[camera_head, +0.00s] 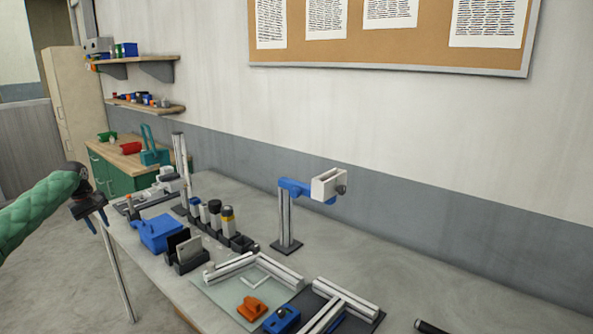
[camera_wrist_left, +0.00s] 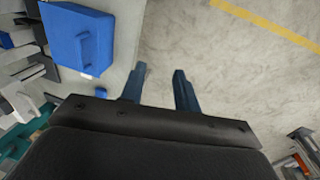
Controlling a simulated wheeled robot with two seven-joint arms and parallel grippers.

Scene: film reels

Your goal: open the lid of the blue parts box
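The blue parts box (camera_head: 160,232) stands near the left front edge of the workbench in the head view. Its lid looks shut, with a raised part on it. In the left wrist view the blue box (camera_wrist_left: 72,28) is at the upper left, beside the bench edge. My left gripper (camera_head: 98,221) is to the left of the box, beyond the bench edge and apart from the box. In the left wrist view its two fingers (camera_wrist_left: 160,70) are spread with nothing between them, above the floor. My right gripper is not in view.
A black holder (camera_head: 187,262) with upright plates stands right of the box, and a row of bottles (camera_head: 214,215) behind it. A post with a blue arm (camera_head: 285,215) stands farther right. The floor left of the workbench (camera_head: 345,265) looks clear around my gripper.

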